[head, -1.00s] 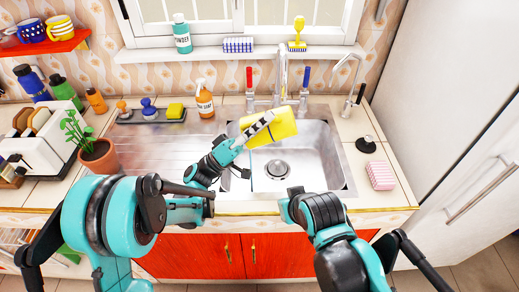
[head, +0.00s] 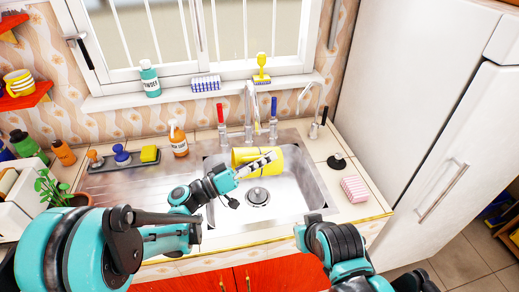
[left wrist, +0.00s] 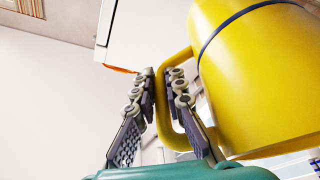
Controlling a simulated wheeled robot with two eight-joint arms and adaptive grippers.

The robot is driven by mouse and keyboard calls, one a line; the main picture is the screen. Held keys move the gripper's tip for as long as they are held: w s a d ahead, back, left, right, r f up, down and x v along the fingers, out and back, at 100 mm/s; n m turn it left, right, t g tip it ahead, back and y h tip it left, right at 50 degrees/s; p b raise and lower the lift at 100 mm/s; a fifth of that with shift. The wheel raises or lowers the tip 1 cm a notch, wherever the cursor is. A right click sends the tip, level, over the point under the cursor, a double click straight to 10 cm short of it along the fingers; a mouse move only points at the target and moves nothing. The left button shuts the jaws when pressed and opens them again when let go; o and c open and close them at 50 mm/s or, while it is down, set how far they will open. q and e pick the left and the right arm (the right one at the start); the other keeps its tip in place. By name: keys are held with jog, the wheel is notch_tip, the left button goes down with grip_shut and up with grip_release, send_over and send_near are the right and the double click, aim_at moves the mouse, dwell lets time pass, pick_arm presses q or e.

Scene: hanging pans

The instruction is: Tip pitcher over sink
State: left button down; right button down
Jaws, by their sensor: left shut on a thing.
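The yellow pitcher (head: 288,160) is held over the back part of the metal sink basin (head: 308,190), lying on its side in the head view. My left gripper (head: 258,164) crosses in front of it and hides part of it. In the left wrist view, the pitcher (left wrist: 255,75) fills the upper right, with a dark line around its body. Its handle (left wrist: 190,55) passes between the fingers of my left gripper (left wrist: 162,85), which is shut on it. The pitcher's mouth and contents cannot be made out. My right gripper (head: 312,232) is near the front counter edge; its fingers cannot be made out.
The tap (head: 250,110) with red and blue handles stands behind the basin. A pink sponge (head: 355,189) lies on the right counter, and a soap bottle (head: 178,139) stands at the back left.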

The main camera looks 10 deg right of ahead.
aim_at(273, 171)
pick_arm(q)
jog(key=d+y+p, duration=0.1)
jog(key=y+p, duration=0.2)
jog(key=p, duration=0.2)
jog(key=d+m+g+y+p, duration=0.1)
jog(key=d+y+p, duration=0.1)
jog(key=y+p, duration=0.2)
jog(key=d+m+g+y+p, duration=0.1)
jog(key=y+p, duration=0.3)
jog(key=p, duration=0.2)
jog(key=shift+d+f+p, duration=0.3)
jog(key=shift+d+p, duration=0.05)
jog(key=shift+p, duration=0.05)
jog(key=shift+f+y, duration=0.4)
jog(key=shift+y, duration=0.1)
jog(key=shift+a+f+m+g+y, duration=0.2)
jog(key=shift+a+f+y, duration=0.1)
jog(key=shift+f+y, duration=0.3)
jog(key=shift+a+f+m+g+y, duration=0.1)
jog(key=shift+a+f+m+y, duration=0.15)
jog(key=shift+f+y, duration=0.3)
jog(key=shift+a+f+y, duration=0.65)
jog(key=shift+f+y, duration=0.15)
jog(key=shift+y, duration=0.05)
